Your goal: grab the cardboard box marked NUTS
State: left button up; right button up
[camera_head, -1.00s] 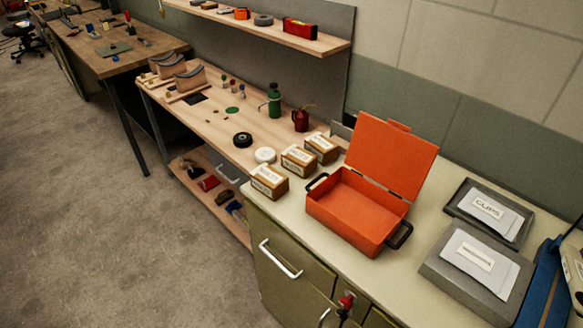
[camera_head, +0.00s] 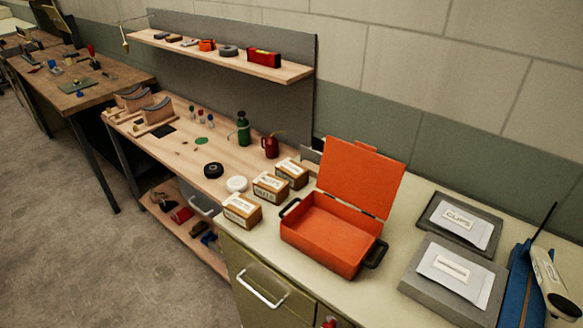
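Three small cardboard boxes with white labels stand close together by the orange case. The front one (camera_head: 242,211) sits nearest the cabinet's edge, the middle one (camera_head: 270,187) is behind it, and the rear one (camera_head: 291,174) is furthest back. Their label print is too small to read surely, so I cannot tell which is marked NUTS. Neither of my grippers is in view.
An open orange case (camera_head: 325,237) stands right of the boxes on the pale cabinet top (camera_head: 390,215). Grey trays (camera_head: 455,275) with white packets lie further right. A white lid (camera_head: 237,184), black roll (camera_head: 213,170), green bottle (camera_head: 243,128) and red can (camera_head: 270,147) are on the wooden bench.

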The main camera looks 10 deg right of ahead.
aim_at(270, 188)
jog(key=j+z, duration=0.3)
jog(key=z, duration=0.15)
jog(key=j+z, duration=0.45)
jog(key=k+j+z, duration=0.1)
jog(key=z, duration=0.35)
